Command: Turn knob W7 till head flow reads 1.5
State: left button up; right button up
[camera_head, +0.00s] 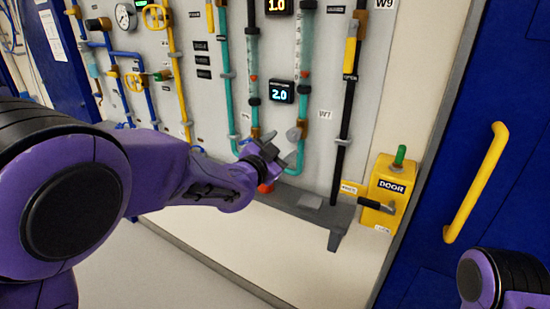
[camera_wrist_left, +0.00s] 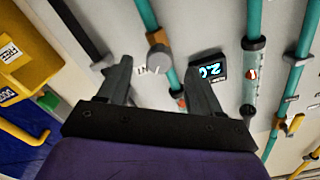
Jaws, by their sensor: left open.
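Knob W7 (camera_head: 294,133) is a grey round knob on a teal pipe, beside a white W7 label (camera_head: 326,114). In the left wrist view the knob (camera_wrist_left: 157,60) shows between and just beyond the fingertips, apart from them as far as I can tell. A small black display (camera_head: 281,91) above the knob reads 2.0; it shows upside down in the left wrist view (camera_wrist_left: 209,68). My left gripper (camera_head: 272,154) is open and empty, just below and left of the knob. My right gripper is out of view.
A second display (camera_head: 277,6) higher up reads 1.0. A grey ledge (camera_head: 315,213) runs below the pipes. A yellow DOOR box (camera_head: 388,191) with a green button is at the right, beside a blue door (camera_head: 500,180) with a yellow handle (camera_head: 476,184).

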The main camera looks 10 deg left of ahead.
pick_arm(q)
jog(key=v, duration=0.4)
jog(key=shift+b, duration=0.35)
jog(key=shift+n+g, duration=0.6)
jog(key=shift+g, duration=0.1)
jog(key=f, duration=0.2)
jog(key=d+f+p, duration=0.1)
jog(key=f, duration=0.2)
jog(key=f+p, duration=0.1)
jog(key=f, duration=0.1)
jog(key=shift+w+d+f, duration=0.1)
jog(key=shift+d+f, duration=0.1)
jog(key=shift+f, duration=0.15)
jog(key=n+t+p, duration=0.1)
jog(key=n+t, duration=0.5)
jog(key=n, duration=0.1)
send_near(291, 138)
jog(key=shift+h, duration=0.4)
jog(key=p+x, duration=0.4)
jog(key=x, duration=0.6)
jog(key=shift+w, duration=0.4)
